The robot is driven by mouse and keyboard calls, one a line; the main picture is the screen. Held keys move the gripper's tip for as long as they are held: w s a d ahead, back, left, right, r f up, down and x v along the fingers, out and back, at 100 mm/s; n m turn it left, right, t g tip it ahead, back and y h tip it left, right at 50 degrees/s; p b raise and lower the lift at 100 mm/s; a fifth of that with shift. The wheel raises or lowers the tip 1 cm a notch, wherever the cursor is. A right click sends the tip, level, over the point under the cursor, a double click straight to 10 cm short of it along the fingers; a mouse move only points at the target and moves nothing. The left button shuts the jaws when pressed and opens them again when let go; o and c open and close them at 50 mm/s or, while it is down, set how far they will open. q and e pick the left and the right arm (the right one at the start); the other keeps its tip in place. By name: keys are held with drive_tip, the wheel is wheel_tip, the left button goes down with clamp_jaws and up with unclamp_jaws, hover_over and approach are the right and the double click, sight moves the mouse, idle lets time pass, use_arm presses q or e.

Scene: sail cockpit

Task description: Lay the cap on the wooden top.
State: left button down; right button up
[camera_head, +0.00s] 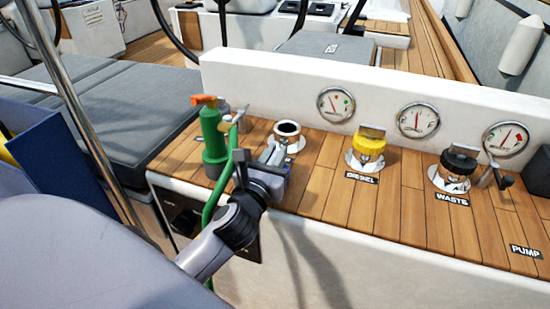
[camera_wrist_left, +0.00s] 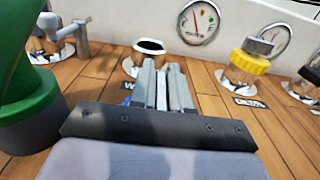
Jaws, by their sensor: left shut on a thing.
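The wooden top (camera_head: 405,195) is a slatted brown ledge; it also fills the middle of the left wrist view (camera_wrist_left: 215,125). An uncapped filler neck (camera_head: 288,130) with a dark round opening stands on it, and in the left wrist view (camera_wrist_left: 149,46) it is just beyond my fingertips. My left gripper (camera_head: 272,156) is low over the top, in front of this neck. Its fingers (camera_wrist_left: 163,75) are nearly together around a narrow grey piece, taken to be the cap's grip. The rest of the cap is hidden. My right gripper is not in view.
A green pump bottle (camera_head: 213,140) with a hose stands close left of my left gripper. Yellow diesel (camera_head: 367,144) and black waste (camera_head: 458,162) caps sit right. A white panel with gauges (camera_head: 335,104) rises behind. Bare slats lie between the fittings.

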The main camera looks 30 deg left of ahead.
use_arm(q)
drive_tip(key=c, duration=1.4)
unclamp_jaws()
drive_tip(key=shift+f, duration=0.1)
drive_tip(key=shift+c, duration=0.2)
drive_tip(key=o, duration=0.3)
drive_tip(key=shift+o, duration=0.2)
drive_tip(key=shift+r, duration=0.2)
drive_tip(key=v, duration=1.2)
